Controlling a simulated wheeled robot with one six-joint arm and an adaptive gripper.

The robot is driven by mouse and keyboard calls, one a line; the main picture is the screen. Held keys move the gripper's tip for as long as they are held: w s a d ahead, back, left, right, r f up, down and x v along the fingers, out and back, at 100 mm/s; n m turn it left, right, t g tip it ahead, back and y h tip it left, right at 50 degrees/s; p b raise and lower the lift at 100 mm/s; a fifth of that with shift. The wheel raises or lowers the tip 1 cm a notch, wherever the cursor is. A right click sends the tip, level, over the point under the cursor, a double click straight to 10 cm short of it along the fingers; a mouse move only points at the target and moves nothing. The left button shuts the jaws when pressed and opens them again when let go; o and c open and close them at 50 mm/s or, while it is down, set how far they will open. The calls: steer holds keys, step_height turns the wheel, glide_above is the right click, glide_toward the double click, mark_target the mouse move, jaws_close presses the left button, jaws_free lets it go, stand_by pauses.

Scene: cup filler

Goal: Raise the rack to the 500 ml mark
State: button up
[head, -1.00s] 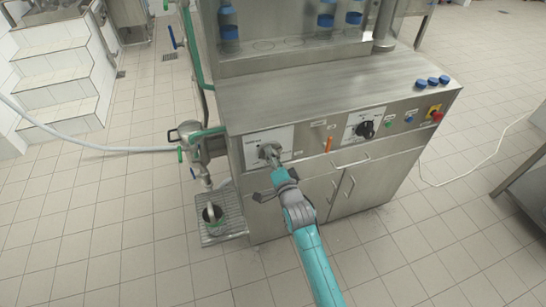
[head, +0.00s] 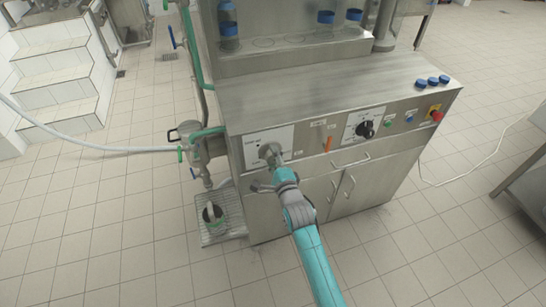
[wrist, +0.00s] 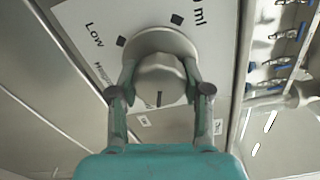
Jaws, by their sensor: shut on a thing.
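My gripper (wrist: 158,88) is shut on a round grey knob (wrist: 160,72), one finger on each side. A short dark line shows on the knob's face. The knob sits on a white plate (wrist: 84,22) with a dark mark by the word "Low" and another by a label ending in "ml"; its number is cut off. In the head view my gripper (head: 277,166) is at the same knob (head: 268,151) on the left of the machine's front. The shelf with round outlines (head: 293,42) is at the top; I cannot tell whether it is the rack.
Right of the knob are an orange lever (head: 328,144), a black dial (head: 366,129) and a red button (head: 436,115). Blue-capped containers (head: 228,28) stand above. Doors with handles (head: 350,184) are below. A pail (head: 212,212) stands on a floor grate at left.

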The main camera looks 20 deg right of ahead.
steer(key=shift+f, duration=0.1)
stand_by(0.4)
steer(key=o, duration=1.2)
steer(key=s, duration=1.2)
